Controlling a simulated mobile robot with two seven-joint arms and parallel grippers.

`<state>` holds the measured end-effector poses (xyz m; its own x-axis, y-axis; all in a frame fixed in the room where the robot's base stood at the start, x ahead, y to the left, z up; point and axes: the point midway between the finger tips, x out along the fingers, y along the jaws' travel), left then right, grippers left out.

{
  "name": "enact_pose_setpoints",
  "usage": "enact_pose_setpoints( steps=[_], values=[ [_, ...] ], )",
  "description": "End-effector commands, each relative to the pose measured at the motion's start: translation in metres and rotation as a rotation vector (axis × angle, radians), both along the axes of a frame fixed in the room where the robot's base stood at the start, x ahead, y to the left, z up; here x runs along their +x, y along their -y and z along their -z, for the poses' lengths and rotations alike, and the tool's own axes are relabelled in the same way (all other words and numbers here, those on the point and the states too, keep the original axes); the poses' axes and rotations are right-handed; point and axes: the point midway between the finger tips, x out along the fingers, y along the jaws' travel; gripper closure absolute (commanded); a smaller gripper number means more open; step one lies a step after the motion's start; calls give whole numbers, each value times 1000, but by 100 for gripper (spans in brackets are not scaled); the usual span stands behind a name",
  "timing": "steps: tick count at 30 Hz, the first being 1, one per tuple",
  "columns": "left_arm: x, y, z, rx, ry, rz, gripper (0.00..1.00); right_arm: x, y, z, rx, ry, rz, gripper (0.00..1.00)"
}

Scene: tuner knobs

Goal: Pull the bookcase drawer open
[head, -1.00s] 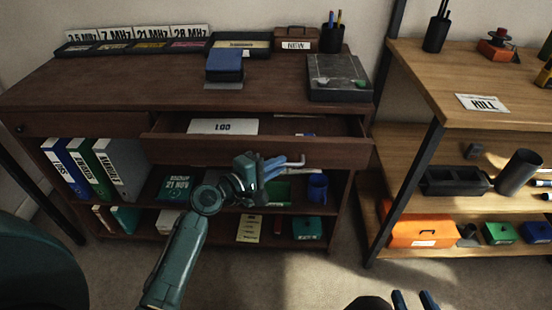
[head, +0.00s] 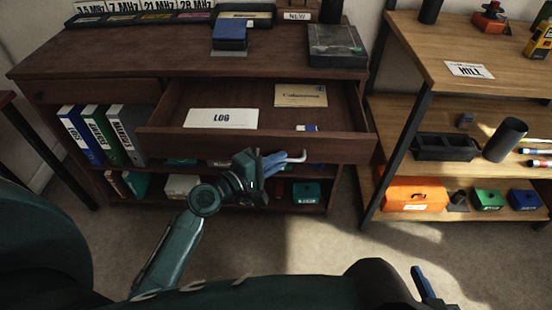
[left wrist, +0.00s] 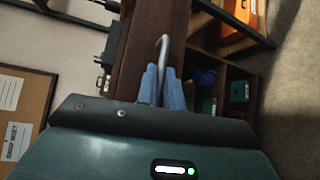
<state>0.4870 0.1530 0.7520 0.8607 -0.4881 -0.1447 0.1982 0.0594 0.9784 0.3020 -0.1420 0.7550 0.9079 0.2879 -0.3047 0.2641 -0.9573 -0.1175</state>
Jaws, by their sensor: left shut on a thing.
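The bookcase drawer (head: 215,142) stands pulled out from the dark brown bookcase (head: 120,62), its inside visible from above. A white LOG sheet (head: 221,118) and a tan envelope-like paper (head: 300,95) lie in it. My left gripper (head: 275,163) is at the drawer front, right of its middle, shut on the pale drawer handle (head: 297,157). In the left wrist view the blue fingers (left wrist: 162,88) close around the handle (left wrist: 162,48), whose bent end sticks out beyond them. My right gripper (head: 422,285) shows only in part at the lower right, away from the bookcase.
Binders (head: 95,134) fill the left shelf below the drawer. A wooden workbench (head: 470,55) with a black leg (head: 397,160) stands close on the right. An orange case (head: 412,195) sits on its low shelf. The carpet in front is clear.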

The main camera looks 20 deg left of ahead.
Motion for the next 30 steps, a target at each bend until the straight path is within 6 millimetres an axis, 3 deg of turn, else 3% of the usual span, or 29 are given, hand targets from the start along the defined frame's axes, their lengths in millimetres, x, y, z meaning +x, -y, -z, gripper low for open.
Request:
enact_pose_setpoints(
  steps=[5, 6, 14, 23, 30],
  values=[
    [0, 0, 0, 0, -1, 1, 100, 0, 1, 0, -2, 1, -1, 64],
    [0, 0, 0, 0, -1, 1, 89, 0, 1, 0, -3, 0, -1, 64],
    [0, 0, 0, 0, 0, 0, 69, -1, 2, 0, -8, 0, -3, 64],
    [-4, -2, 0, 1, -2, -1, 69, -3, 2, 1, -8, -6, -3, 64],
    [-39, -22, -4, 4, -5, 0, 69, -3, 2, 2, -9, -5, -2, 64]
  ],
)
